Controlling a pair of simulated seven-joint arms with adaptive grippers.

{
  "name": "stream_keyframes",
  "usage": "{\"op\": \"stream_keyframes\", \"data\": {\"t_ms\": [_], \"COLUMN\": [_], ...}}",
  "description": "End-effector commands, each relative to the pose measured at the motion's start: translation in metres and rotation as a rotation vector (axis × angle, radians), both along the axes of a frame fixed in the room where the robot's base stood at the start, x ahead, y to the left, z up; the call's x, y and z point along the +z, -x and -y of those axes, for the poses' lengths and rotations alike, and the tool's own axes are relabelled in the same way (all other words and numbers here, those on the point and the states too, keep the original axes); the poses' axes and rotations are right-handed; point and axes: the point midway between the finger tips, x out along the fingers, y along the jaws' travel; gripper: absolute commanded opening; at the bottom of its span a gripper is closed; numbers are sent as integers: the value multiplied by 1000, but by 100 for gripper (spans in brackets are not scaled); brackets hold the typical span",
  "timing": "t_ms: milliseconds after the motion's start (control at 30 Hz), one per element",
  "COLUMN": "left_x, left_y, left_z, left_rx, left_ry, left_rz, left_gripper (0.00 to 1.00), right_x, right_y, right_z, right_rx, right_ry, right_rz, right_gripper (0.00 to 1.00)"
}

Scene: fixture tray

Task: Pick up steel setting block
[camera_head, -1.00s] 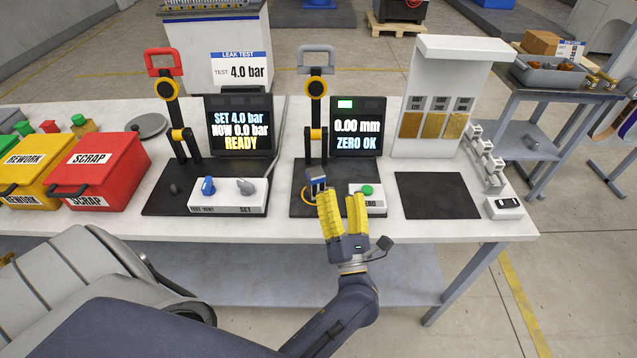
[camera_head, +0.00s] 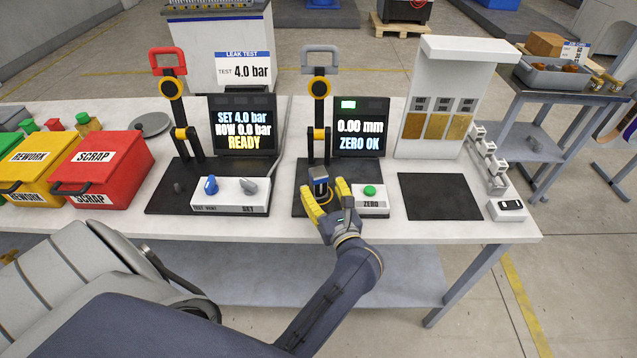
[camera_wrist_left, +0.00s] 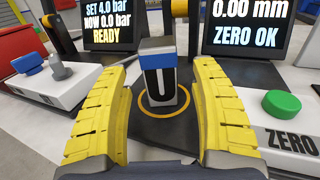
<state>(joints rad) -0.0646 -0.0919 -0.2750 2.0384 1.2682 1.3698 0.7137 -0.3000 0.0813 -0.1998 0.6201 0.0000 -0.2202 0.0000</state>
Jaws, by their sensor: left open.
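The steel setting block (camera_head: 319,183) stands upright on the black base of the zero fixture, inside a yellow ring. In the left wrist view the block (camera_wrist_left: 159,85) is grey with a blue top band and a dark U-shaped mark. My left gripper (camera_head: 328,193) has yellow fingers and is open. Its fingers lie to the left and right of the block, apart from it. In the left wrist view the gripper (camera_wrist_left: 160,110) frames the block between its two fingers. My right gripper is not in view.
A box with a green ZERO button (camera_head: 370,191) sits close on the right. A display (camera_head: 360,128) and a grey-handled clamp (camera_head: 319,88) stand behind the block. The leak test station (camera_head: 230,195) is to the left. A bare black mat (camera_head: 445,197) lies to the right.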

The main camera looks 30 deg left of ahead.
Motion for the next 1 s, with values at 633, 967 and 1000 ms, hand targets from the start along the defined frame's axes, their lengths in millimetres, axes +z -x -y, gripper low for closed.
{"op": "stream_keyframes", "data": {"t_ms": [633, 967, 1000], "left_x": [0, 0, 0], "left_y": [-23, -23, -23], "left_z": [-28, -28, -28], "left_rx": [0, 0, 0], "left_ry": [-1, -1, -1], "left_rz": [0, 0, 0], "left_gripper": [65, 27, 22], "right_x": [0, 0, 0], "right_y": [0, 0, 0], "right_z": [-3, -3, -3], "right_rx": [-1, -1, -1], "right_ry": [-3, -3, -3], "right_rz": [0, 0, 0], "right_gripper": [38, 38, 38]}}
